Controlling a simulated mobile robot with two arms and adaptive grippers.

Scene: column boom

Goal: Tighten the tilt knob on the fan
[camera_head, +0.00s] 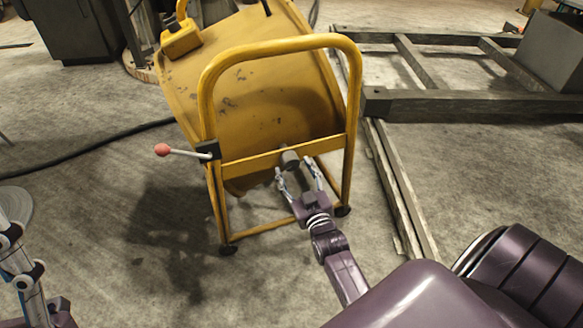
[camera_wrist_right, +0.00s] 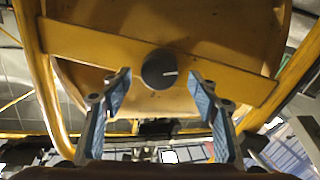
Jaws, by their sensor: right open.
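The fan (camera_head: 265,95) is a large yellow drum in a yellow tube frame, tilted back on the floor. Its tilt knob (camera_head: 290,159) is a dark grey cylinder on the frame's crossbar. In the right wrist view the knob (camera_wrist_right: 159,69) shows face-on, round, with a white mark pointing right. My right gripper (camera_head: 297,173) is open in front of the knob. In the wrist view its fingertips (camera_wrist_right: 160,88) stand left and right of the knob, slightly below it, apart from it. My left gripper (camera_head: 22,265) is partly visible at the left edge; its opening is unclear.
A lever with a red ball end (camera_head: 162,150) sticks out left from the frame. A yellow box (camera_head: 181,40) sits at the drum's upper left. A black cable (camera_head: 95,146) runs over the floor. Grey beams (camera_head: 455,105) lie to the right.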

